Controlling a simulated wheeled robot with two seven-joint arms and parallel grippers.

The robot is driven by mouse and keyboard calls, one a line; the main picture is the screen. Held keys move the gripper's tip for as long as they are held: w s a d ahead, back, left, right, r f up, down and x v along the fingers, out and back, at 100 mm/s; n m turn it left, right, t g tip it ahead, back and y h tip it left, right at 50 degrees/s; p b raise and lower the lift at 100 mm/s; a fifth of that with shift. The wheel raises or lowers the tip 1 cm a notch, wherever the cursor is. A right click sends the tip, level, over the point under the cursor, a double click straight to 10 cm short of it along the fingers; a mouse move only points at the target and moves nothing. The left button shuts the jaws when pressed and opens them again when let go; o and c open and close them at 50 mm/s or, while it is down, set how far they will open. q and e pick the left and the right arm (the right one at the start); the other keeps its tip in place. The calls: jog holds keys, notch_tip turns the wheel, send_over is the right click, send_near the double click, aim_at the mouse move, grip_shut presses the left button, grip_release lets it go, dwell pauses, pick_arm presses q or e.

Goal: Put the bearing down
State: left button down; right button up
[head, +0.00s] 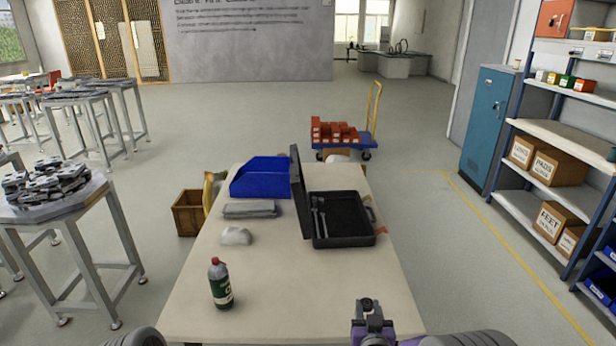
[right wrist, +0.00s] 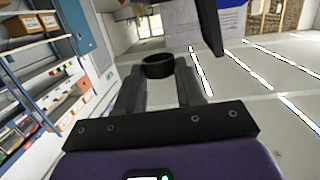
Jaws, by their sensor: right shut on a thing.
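The bearing (right wrist: 158,66), a dark ring, sits between the fingertips of my right gripper in the right wrist view. My right gripper (right wrist: 160,80) is shut on it. In the head view my right gripper (head: 368,308) is at the near right edge of the table (head: 300,285), with a small dark piece at its tip that seems to be the bearing. I cannot tell its height above the tabletop. My left gripper is not in view.
An open black toolbox (head: 342,218) stands at the table's right side, beyond my right gripper. A blue bin (head: 260,177), a grey flat stack (head: 249,210), a whitish lump (head: 236,236) and a green bottle (head: 220,284) stand on the left. The near middle is clear.

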jog(key=s+d+f, duration=0.2)
jog(key=s+f, duration=0.5)
jog(key=f, duration=0.2)
jog(key=shift+d+f+n+y, duration=0.15)
jog(key=shift+f+n+y, duration=0.15)
jog(key=shift+f+y, duration=0.1)
jog(key=w+a+f+m+h, duration=0.1)
jog(key=a+f+m+h, duration=0.1)
jog(key=a, duration=0.7)
jog(key=w+a+f+m+g+h, duration=0.1)
jog(key=a+f+m+h, duration=0.1)
jog(key=a, duration=0.8)
jog(key=shift+f+h, duration=0.7)
jog(key=shift+h, duration=0.3)
